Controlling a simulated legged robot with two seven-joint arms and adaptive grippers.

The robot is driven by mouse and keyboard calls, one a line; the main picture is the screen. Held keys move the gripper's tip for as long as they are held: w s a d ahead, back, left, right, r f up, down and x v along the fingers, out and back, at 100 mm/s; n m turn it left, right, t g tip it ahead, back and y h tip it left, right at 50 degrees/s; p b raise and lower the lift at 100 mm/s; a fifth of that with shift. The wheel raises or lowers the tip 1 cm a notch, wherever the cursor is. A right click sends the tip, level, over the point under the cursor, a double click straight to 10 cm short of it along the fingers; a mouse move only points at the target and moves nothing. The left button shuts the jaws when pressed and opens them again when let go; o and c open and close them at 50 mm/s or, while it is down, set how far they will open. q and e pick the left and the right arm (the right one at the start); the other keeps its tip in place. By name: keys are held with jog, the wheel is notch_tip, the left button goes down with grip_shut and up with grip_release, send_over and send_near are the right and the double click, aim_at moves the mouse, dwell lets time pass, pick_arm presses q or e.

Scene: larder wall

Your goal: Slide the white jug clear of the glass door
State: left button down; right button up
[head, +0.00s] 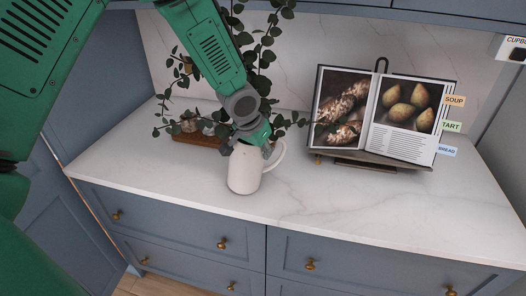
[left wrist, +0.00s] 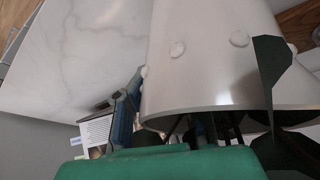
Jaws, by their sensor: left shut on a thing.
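The white jug (head: 243,172) stands upright on the pale marble worktop, with its handle on the right. Leafy green stems (head: 262,58) rise above and behind it; dark stems also show at its rim in the left wrist view. My left gripper (head: 262,143) reaches down to the jug's rim near the handle and is shut on the jug, partly hiding the rim. In the left wrist view the jug (left wrist: 200,70) fills the upper middle, with one dark finger (left wrist: 126,112) beside its rim. I can make out no glass door. My right gripper is out of view.
An open cookbook (head: 400,115) with coloured tabs rests on a stand to the right. A wooden board (head: 196,138) with small items lies behind the jug on the left. The marble worktop (head: 340,198) is clear in front and to the right, above blue drawers.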

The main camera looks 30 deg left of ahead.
pick_arm(q)
jog(key=c, duration=1.6)
grip_release()
jog(key=shift+c, duration=0.2)
jog(key=shift+o, duration=0.7)
jog(key=shift+w+d+f, duration=0.1)
jog(key=shift+r, duration=0.45)
jog(key=v, duration=1.1)
jog(key=shift+f, duration=0.1)
